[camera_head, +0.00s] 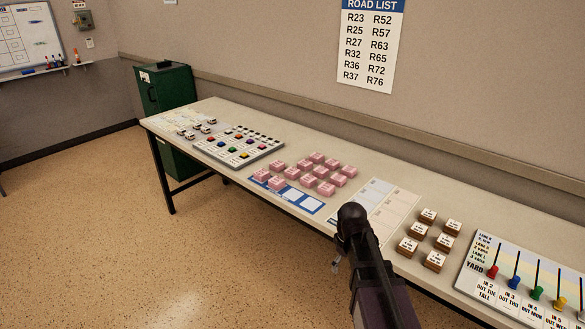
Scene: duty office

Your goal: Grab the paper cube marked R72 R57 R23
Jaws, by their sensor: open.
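Several pink paper cubes (308,181) stand in a loose group on the middle of the long table. They have pale tops with small print, too small to read, so I cannot tell which one is marked R72 R57 R23. Two of them, a left one (260,174) and its neighbour (277,184), stand at the left end of a blue strip with white squares (296,195). My gripper (336,264) shows only as a small tip below the dark end of my arm, in front of the table edge. It is open, apart from the cubes, to their lower right.
The table (216,108) runs along the wall. Left of the cubes is a board with coloured pieces (238,146). To the right are a printed sheet (385,205), several brown blocks (435,260) and a yard board with coloured pegs (520,285). A road list (370,45) hangs above.

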